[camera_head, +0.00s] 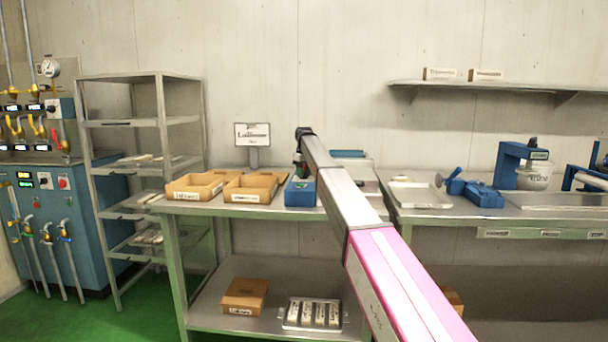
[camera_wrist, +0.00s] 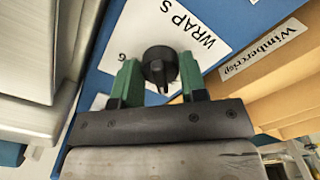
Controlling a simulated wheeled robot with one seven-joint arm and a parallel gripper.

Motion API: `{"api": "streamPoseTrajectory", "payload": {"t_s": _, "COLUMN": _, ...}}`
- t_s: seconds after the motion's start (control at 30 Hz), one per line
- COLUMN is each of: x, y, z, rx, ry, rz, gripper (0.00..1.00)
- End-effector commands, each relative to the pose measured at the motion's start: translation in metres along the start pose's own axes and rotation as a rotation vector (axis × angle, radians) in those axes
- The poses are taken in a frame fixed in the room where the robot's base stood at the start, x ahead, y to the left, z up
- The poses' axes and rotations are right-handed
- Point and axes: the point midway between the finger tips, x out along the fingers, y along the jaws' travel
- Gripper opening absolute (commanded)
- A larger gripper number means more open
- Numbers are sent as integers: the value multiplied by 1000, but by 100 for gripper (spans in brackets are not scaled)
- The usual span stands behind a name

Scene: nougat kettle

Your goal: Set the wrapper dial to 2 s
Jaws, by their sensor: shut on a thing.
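The wrapper is a blue box (camera_head: 299,193) on the middle table in the head view. Its blue top (camera_wrist: 235,20) fills part of the wrist view, with a white label (camera_wrist: 196,35) reading "WRAP S" and a "6" beside the dial. The black round dial (camera_wrist: 159,66) stands on this label, its narrow pointer towards the bottom of the picture. My gripper (camera_wrist: 158,72) has its two green fingers on either side of the dial, shut on it. The fingers hide parts of the label, and I cannot read a "2". In the head view my arm hides the dial.
Open cardboard trays (camera_head: 250,188) stand close left of the wrapper; one labelled "Wimbercrisp" shows close beside it in the wrist view (camera_wrist: 265,55). A sign (camera_head: 253,134) stands behind them. A pale metal tray (camera_head: 419,195) and blue device (camera_head: 482,194) lie on the right table.

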Motion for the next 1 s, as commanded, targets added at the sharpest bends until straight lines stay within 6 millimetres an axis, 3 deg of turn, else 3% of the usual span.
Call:
{"api": "streamPoseTrajectory", "payload": {"t_s": 0.4, "x": -1, "y": 1, "z": -1, "rx": -225, "ry": 2, "rz": 1, "gripper": 16}}
{"api": "streamPoseTrajectory", "payload": {"t_s": 1.0, "x": -1, "y": 1, "z": -1, "rx": -271, "ry": 2, "rz": 1, "gripper": 16}}
